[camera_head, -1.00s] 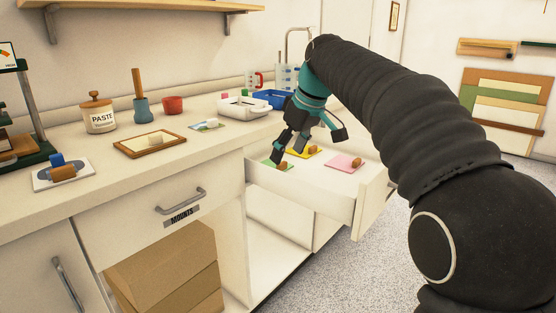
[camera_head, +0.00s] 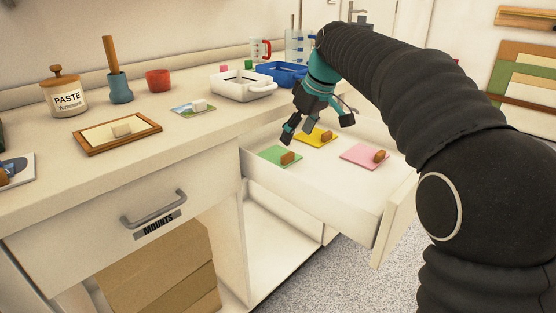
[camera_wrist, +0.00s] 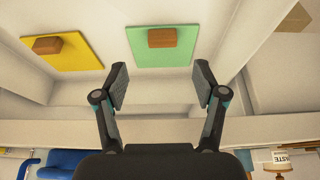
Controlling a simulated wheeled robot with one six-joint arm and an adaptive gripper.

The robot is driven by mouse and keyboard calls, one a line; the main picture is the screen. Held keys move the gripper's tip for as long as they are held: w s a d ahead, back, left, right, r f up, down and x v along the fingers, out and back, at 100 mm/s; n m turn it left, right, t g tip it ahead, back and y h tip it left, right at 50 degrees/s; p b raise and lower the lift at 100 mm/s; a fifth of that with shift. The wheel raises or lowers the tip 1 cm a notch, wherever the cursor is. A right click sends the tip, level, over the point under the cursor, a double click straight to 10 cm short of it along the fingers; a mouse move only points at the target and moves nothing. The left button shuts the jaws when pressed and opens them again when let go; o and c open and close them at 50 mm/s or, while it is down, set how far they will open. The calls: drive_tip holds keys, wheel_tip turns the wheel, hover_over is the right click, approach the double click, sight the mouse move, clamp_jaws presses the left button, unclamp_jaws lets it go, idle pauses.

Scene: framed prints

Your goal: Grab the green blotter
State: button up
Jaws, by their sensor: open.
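The green blotter (camera_head: 274,156) is a flat green square with a brown wooden knob, lying in the open drawer near its left side. In the wrist view the green blotter (camera_wrist: 144,56) lies ahead of my gripper (camera_wrist: 160,82), with its knob between the lines of the two fingers. My gripper (camera_head: 291,134) is open and empty, above the drawer and close to the green blotter, apart from it. A yellow blotter (camera_head: 308,138) and a pink blotter (camera_head: 358,157), each with a brown knob, lie in the same drawer.
The drawer front (camera_head: 396,215) stands out from the cabinet. On the counter are a white tray (camera_head: 232,90), a blue tray (camera_head: 290,78), a framed print (camera_head: 95,141), a paste jar (camera_head: 62,100) and a red cup (camera_head: 158,80). The drawer floor around the blotters is clear.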

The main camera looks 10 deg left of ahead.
sight(288, 154)
drive_tip(key=shift+b+x, duration=0.5)
drive_tip(key=shift+x, duration=3.25)
drive_tip(key=shift+s, duration=0.2)
drive_tip(key=c, duration=1.2)
